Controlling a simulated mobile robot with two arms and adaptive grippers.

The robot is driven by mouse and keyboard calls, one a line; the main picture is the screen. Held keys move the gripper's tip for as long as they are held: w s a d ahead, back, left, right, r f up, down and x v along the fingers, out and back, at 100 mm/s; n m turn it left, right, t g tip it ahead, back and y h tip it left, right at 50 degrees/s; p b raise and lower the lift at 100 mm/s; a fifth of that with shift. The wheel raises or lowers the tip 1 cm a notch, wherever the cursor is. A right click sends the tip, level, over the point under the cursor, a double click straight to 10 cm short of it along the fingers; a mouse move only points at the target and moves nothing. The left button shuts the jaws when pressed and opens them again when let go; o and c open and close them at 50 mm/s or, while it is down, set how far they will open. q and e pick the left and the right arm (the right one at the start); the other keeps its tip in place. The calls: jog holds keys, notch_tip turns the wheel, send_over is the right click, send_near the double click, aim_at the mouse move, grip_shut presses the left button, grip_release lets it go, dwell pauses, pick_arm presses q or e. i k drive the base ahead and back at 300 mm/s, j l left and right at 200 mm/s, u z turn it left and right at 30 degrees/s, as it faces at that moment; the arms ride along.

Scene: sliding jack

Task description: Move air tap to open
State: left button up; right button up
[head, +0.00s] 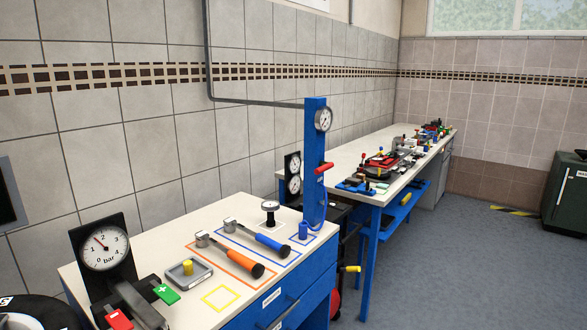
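No part is labelled as the air tap at a readable size. A red lever (324,168) sticks out from the blue post (314,200) at the far end of the near bench, below a round gauge (323,119); it may be the air tap. It points to the right and slightly up. A yellow handle (350,269) also shows low beside the near bench, and I cannot tell what it belongs to. Whether either is open or closed cannot be told. Neither of my grippers is in view.
The near bench (190,228) holds two hammers (240,257) in outlined places, a pressure gauge (104,245), and red (119,319) and green (166,294) pads. A second bench (342,155) behind bears several small tools. The floor (440,260) on the right is clear; a dark green cabinet (568,195) stands there.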

aim_at(324, 166)
jog(key=i+l+u, duration=0.4)
jog(key=l+u, duration=0.2)
jog(key=i+l+u, duration=0.1)
jog(key=l+u, duration=0.15)
jog(key=l, duration=0.25)
jog(key=i+l+u, duration=0.1)
jog(key=l, duration=0.55)
jog(key=i+l+u, duration=0.1)
jog(key=l, duration=0.5)
jog(key=i+l+u, duration=0.1)
jog(key=l, duration=0.55)
jog(key=i+l+u, duration=0.1)
jog(key=l, duration=0.6)
jog(key=i, duration=0.05)
